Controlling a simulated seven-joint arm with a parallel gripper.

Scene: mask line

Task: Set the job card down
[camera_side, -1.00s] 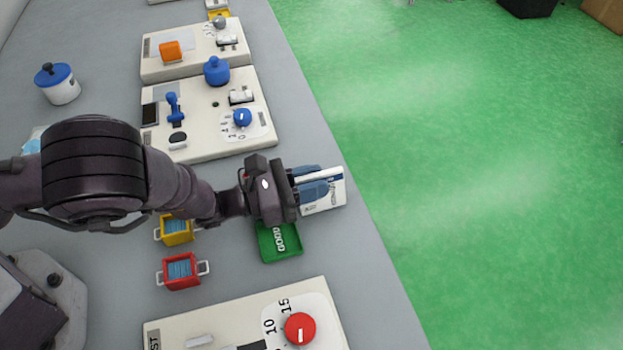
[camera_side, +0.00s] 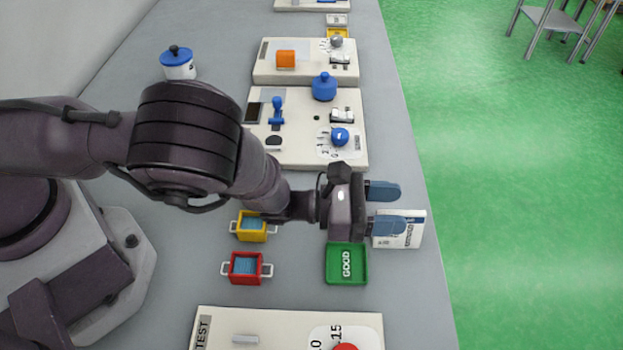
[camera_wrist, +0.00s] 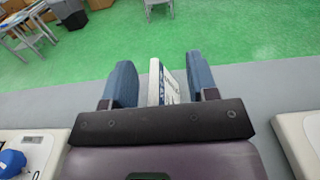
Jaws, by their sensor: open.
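The job card (camera_side: 411,231), white with dark lettering, is at the right edge of the bench in the side view, just beyond my gripper. My gripper (camera_side: 385,207) is open, with its two blue fingers spread apart. The near finger partly covers the card in the side view. What supports its lower edge is hidden.
A green tray marked GOOD (camera_side: 346,281) lies just below my gripper in the side view. A yellow bin (camera_side: 251,237) and a red bin (camera_side: 233,280) stand to its left. Beige machine panels (camera_side: 290,150) stand above and below. The green floor lies beyond the bench edge.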

